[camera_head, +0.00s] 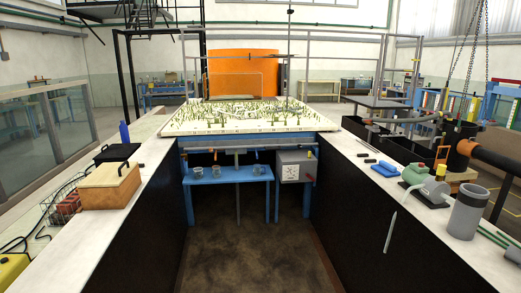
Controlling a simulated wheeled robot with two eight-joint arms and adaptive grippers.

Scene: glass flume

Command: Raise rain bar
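A grey metal frame (383,62) stands over the far table, which carries a pale model landscape (245,117) with many small green upright pieces. A thin horizontal bar (240,56) crosses below the frame's top beam, above the model. It may be the rain bar, but I cannot tell for sure. A thin dark vertical rod (289,40) rises near the bar's right end. Neither of my grippers is in view.
Long white counters flank a dark floor aisle (250,240). The left counter holds a wooden box (108,186) and blue bottle (124,132). A blue bench (228,175) and grey box (296,165) sit below the model.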

